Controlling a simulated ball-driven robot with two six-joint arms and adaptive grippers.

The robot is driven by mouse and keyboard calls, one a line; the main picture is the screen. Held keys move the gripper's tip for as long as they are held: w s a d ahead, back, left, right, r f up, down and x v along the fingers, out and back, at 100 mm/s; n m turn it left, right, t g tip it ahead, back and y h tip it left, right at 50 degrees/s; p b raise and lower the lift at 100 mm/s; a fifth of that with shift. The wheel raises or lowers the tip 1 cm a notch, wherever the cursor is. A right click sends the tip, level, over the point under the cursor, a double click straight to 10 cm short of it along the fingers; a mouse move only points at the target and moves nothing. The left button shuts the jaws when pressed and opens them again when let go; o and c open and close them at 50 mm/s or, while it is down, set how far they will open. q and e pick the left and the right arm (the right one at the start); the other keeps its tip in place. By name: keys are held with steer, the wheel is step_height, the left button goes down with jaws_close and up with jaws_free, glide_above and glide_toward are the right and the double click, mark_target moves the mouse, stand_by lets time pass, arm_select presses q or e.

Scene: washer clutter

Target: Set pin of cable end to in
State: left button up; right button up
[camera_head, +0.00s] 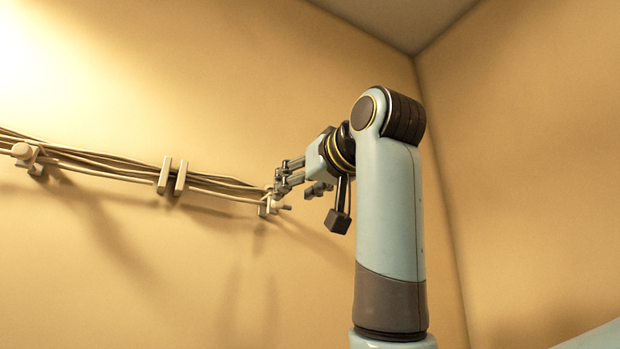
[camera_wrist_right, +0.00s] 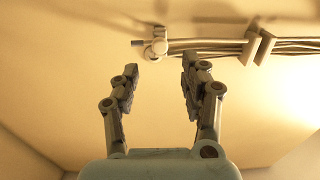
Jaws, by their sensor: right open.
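The cable end (camera_head: 265,209) is at the right end of a bundle of pale cables on the wall, at a small clamp-like fitting. A short darker stub (camera_head: 286,208), which may be the pin, sticks out to its right. In the right wrist view, the fitting (camera_wrist_right: 157,47) is at the top, with the dark stub (camera_wrist_right: 137,43) on its left. My right gripper (camera_head: 298,183) is close to the cable end and partly overlaps it in the head view. Its fingers (camera_wrist_right: 160,68) are apart with nothing between them, and the fitting appears beyond their tips. My left gripper is out of view.
The cable bundle (camera_head: 115,171) runs left along the tan wall (camera_head: 230,90). A two-pronged holder (camera_head: 180,178) grips it midway, and another clamp (camera_head: 27,157) sits at the far left. A wall corner rises behind my right arm. The wall below the cables is clear.

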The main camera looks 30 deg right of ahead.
steer(key=s, duration=0.5)
steer(key=shift+a, duration=0.15)
